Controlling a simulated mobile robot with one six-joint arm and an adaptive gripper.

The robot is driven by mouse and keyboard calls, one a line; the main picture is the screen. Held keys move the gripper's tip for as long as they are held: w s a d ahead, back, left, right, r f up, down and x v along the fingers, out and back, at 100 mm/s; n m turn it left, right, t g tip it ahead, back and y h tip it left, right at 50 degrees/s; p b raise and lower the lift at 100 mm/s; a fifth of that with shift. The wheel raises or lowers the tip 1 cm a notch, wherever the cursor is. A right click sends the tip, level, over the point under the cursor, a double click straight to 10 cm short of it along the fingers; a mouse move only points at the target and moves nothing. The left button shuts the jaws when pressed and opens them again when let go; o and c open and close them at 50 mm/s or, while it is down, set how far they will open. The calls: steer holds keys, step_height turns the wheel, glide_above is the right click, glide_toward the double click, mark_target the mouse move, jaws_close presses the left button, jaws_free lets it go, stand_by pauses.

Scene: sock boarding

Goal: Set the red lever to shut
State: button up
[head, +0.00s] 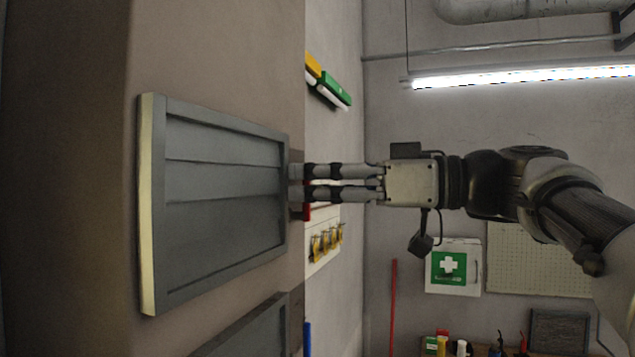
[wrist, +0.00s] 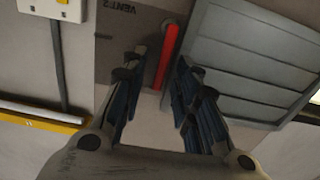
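The red lever (wrist: 168,55) shows in the wrist view as a slightly tilted bar on a grey plate (wrist: 117,50) with upside-down lettering that appears to read "VENT 2". It stands between the tips of my gripper (wrist: 157,72), nearer the right finger. I cannot tell whether they touch. The fingers are apart. In the head view my gripper (head: 297,182) points left at the near edge of a grey louvred vent (head: 220,200). Only a small red bit of the lever (head: 306,212) shows there, below the fingers. The vent also shows in the wrist view (wrist: 250,60), right of the lever.
A second grey vent (head: 250,328) is partly in view below the first. On the wall behind are a board with yellow items on hooks (head: 325,240) and a first-aid box (head: 452,267). In the wrist view, a pale box with a conduit (wrist: 55,10) sits at upper left.

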steer(key=shift+d, duration=0.1)
steer(key=v, duration=1.2)
steer(key=s+a+f+m+h, duration=0.1)
steer(key=a+f+m+h, duration=0.15)
steer(key=f, duration=0.45)
steer(key=s+a+f+m+h, duration=0.2)
steer(key=f+m+h, duration=0.15)
steer(key=f, duration=0.25)
steer(key=s+a+f+m+h, duration=0.1)
steer(key=a+f+m+h, duration=0.1)
steer(key=f+m, duration=0.35)
steer(key=s+d+f+m+h, duration=0.1)
steer(key=s+d+f+h, duration=0.25)
steer(key=f, duration=0.45)
steer(key=s+d+f+m+h, duration=0.1)
steer(key=s+d+f+h, duration=0.1)
steer(key=s+f, duration=0.45)
steer(key=s+d+f+m+h, duration=0.1)
steer(key=s+d+f+h, duration=0.15)
steer(key=f, duration=0.65)
step_height(320, 180, down, 15)
steer(key=s+d+g+h+b, duration=0.1)
steer(key=s+b, duration=0.1)
steer(key=b, duration=0.9)
steer(key=shift+d+r+g, duration=0.15)
steer(key=shift+r+g, duration=0.1)
steer(key=shift+g, duration=0.05)
